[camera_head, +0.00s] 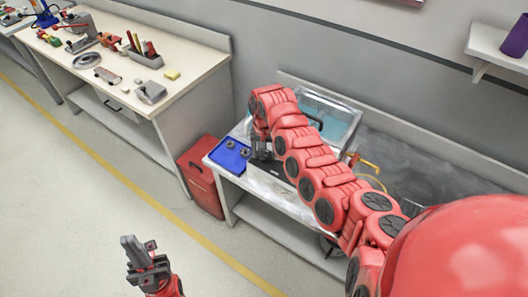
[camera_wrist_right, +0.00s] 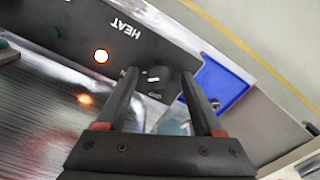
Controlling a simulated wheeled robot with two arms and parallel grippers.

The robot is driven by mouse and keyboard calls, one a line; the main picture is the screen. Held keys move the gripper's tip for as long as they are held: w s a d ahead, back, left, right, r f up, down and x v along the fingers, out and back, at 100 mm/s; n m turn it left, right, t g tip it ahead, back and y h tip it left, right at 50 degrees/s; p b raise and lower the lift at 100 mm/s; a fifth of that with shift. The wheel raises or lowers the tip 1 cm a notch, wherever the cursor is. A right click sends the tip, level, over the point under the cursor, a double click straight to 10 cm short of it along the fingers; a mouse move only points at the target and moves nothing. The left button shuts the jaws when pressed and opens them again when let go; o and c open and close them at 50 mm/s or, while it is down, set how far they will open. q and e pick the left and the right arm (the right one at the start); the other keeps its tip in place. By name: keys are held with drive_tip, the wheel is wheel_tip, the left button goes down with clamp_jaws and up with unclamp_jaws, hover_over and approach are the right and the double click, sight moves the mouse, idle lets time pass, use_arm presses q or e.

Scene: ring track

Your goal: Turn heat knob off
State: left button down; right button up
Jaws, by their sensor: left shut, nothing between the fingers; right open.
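The black heat knob (camera_wrist_right: 157,80) shows in the right wrist view on a dark panel (camera_wrist_right: 60,22) marked HEAT, with a short white mark on its face. An orange light (camera_wrist_right: 101,56) glows on the panel. My right gripper (camera_wrist_right: 159,75) is open, its fingers appearing on either side of the knob; I cannot tell if they touch it. In the head view my right gripper (camera_head: 262,150) is at the bench's left end, and the knob is hidden there. My left gripper (camera_head: 143,252) is shut and empty over the floor, away from the bench.
A blue tray (camera_head: 231,154) with small round parts lies beside the panel. A clear-sided basin (camera_head: 340,112) stands behind my right arm. A red bin (camera_head: 200,172) is on the floor left of the bench. A cluttered table (camera_head: 180,92) stands further left.

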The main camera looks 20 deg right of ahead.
drive_tip(key=shift+c, duration=0.3)
clamp_jaws()
drive_tip(key=n+b, duration=0.1)
drive_tip(key=n, duration=0.2)
drive_tip(key=shift+n, duration=0.4)
drive_tip(key=n+b, duration=0.1)
drive_tip(key=n, duration=0.2)
drive_tip(key=shift+f+n+b, duration=0.1)
drive_tip(key=shift+n+b, duration=0.2)
drive_tip(key=n+b, duration=0.1)
drive_tip(key=n, duration=0.2)
drive_tip(key=shift+b, duration=0.3)
drive_tip(key=shift+a+n+b, duration=0.1)
drive_tip(key=shift+n+b, duration=0.7)
drive_tip(key=shift+n, duration=0.9)
